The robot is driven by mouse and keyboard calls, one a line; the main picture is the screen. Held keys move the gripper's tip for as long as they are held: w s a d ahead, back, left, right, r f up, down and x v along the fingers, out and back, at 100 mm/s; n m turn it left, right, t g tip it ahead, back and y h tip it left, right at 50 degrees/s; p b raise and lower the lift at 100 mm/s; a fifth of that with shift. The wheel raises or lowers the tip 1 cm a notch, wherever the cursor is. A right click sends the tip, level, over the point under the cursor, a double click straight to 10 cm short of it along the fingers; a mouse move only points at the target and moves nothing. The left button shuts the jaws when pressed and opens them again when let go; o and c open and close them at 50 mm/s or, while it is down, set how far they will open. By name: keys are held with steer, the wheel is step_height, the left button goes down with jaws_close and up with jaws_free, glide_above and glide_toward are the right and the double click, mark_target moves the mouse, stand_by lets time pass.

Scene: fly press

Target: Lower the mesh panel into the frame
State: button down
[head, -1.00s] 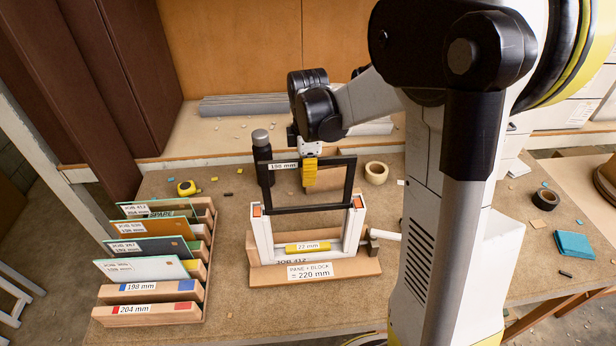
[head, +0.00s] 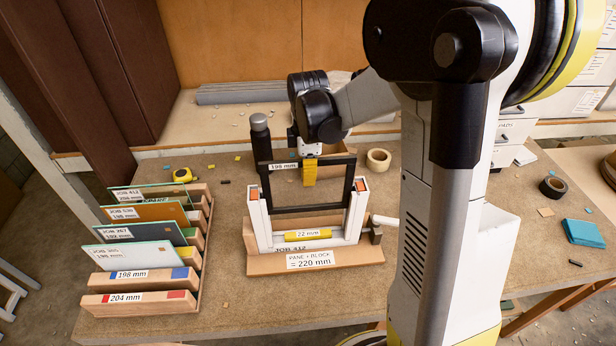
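The mesh panel (head: 349,185) is a black rectangular border labelled 198 mm. Its mesh is too fine to make out. The yellow fingers of my gripper (head: 309,173) are shut on the middle of its top bar, holding it upright. The frame (head: 264,236) has two white uprights with orange marks on a wooden base labelled PANE + BLOCK = 220 mm. The panel's lower part is between the uprights, and its bottom bar is above the yellow 22 mm block (head: 296,235). Whether its sides touch the uprights cannot be told.
A wooden rack (head: 196,298) with several panes and labelled blocks stands at the left. A dark bottle (head: 260,140) stands close behind the frame. A tape roll (head: 378,159) lies behind right. A small clamp-like handle (head: 376,232) is at the frame's right side.

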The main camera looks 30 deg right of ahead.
mark_target(308, 206)
steer(key=shift+f+b, duration=4.85)
steer(key=shift+f, duration=1.1)
steer(key=shift+r, duration=0.1)
steer(key=c, duration=1.5)
jaws_free()
steer(key=shift+c, duration=0.2)
step_height(308, 206, up, 12)
